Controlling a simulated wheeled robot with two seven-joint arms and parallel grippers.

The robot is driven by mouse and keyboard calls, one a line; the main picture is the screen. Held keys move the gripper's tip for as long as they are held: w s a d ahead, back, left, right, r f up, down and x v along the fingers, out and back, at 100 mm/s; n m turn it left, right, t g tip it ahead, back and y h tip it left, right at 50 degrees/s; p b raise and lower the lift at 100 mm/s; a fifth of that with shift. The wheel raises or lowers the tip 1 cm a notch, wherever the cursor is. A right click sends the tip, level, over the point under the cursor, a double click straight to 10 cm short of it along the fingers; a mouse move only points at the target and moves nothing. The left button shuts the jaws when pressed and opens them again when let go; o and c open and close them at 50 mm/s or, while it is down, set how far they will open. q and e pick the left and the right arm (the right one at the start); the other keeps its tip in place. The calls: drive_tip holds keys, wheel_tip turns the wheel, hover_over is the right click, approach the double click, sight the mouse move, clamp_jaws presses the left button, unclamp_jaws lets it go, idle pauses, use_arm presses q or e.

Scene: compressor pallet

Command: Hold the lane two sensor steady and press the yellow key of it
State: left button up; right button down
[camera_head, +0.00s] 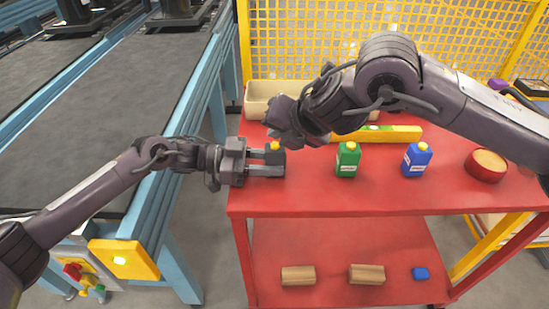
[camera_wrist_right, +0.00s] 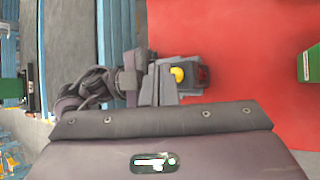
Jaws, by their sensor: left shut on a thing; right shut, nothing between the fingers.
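The lane two sensor (camera_head: 274,158) is a small dark box with a yellow key (camera_head: 275,146) on top, at the left end of the red table top. My left gripper (camera_head: 262,163) is shut on it from the left. In the right wrist view the sensor (camera_wrist_right: 203,76) and its yellow key (camera_wrist_right: 178,74) show beside the left gripper's fingers (camera_wrist_right: 160,84). My right gripper (camera_head: 290,122) is shut and empty, above and behind the sensor in the head view. Its fingertips are hard to make out, and I see no contact with the key.
The red table (camera_head: 310,191) also holds a green bottle (camera_head: 347,161), a blue bottle (camera_head: 416,161), a round red-rimmed tin (camera_head: 486,165), a yellow level (camera_head: 400,133) and a beige bin (camera_head: 262,91). A conveyor (camera_head: 100,100) runs at the left. Wooden blocks (camera_head: 298,275) lie on the lower shelf.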

sight(278, 150)
drive_tip(key=shift+r, duration=2.55)
use_arm(q)
drive_tip(key=o, duration=0.8)
drive_tip(key=shift+o, duration=0.2)
drive_tip(key=shift+a, duration=0.1)
